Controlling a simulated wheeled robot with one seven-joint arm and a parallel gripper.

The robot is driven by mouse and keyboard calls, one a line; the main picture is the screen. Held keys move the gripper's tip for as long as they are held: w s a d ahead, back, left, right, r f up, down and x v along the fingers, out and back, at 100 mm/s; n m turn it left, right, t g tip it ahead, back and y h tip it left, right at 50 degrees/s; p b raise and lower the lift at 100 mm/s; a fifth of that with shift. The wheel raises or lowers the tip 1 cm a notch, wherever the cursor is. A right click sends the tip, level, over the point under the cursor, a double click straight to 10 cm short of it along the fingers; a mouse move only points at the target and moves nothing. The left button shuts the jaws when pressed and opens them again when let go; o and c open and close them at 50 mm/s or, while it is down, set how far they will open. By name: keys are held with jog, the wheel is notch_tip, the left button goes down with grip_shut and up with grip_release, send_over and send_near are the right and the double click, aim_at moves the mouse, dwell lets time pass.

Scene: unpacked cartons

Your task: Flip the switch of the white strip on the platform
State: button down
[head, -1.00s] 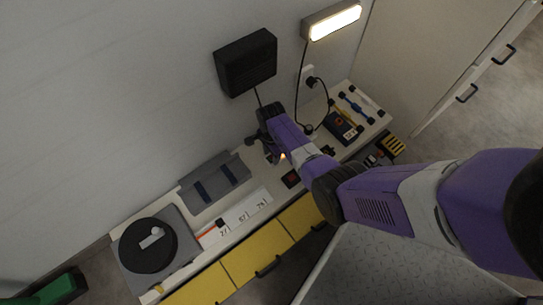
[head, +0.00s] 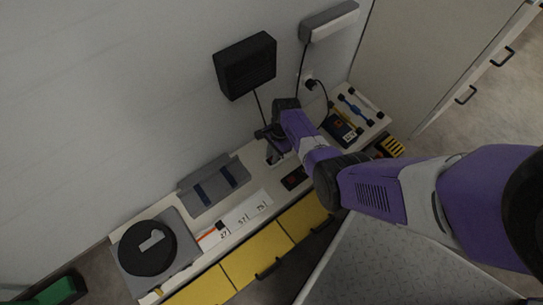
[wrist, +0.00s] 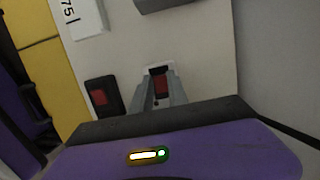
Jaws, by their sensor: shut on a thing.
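The white strip (wrist: 158,69) lies on the platform (wrist: 203,60); in the wrist view its end shows with a red switch (wrist: 161,85). My gripper (wrist: 160,97) is over this end, its two fingers close together on either side of the red switch and shut on it. The fingers hide the near part of the strip. In the head view my gripper (head: 274,152) is down at the platform, and my arm hides most of the strip. A black block with a red switch (wrist: 102,97) lies to the left, apart from my fingers; it also shows in the head view (head: 293,178).
A wall lamp (head: 329,22) hangs unlit above the platform, with a black box (head: 245,65) left of it. A grey rack (head: 214,184), a numbered white strip (head: 240,213) and a turntable (head: 147,247) stand left. Tools and a meter (head: 341,128) lie right.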

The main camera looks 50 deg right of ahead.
dwell(0.3)
jog(key=c, duration=1.3)
grip_release()
jog(key=shift+r, duration=0.1)
jog(key=p+v, duration=0.2)
jog(key=v, duration=0.1)
jog(key=p+v, duration=0.2)
jog(key=v, duration=0.2)
jog(key=shift+s+d+r+p, duration=0.15)
jog(key=shift+d+r+p, duration=0.15)
jog(key=shift+p, duration=0.1)
jog(key=shift+a+f, duration=0.1)
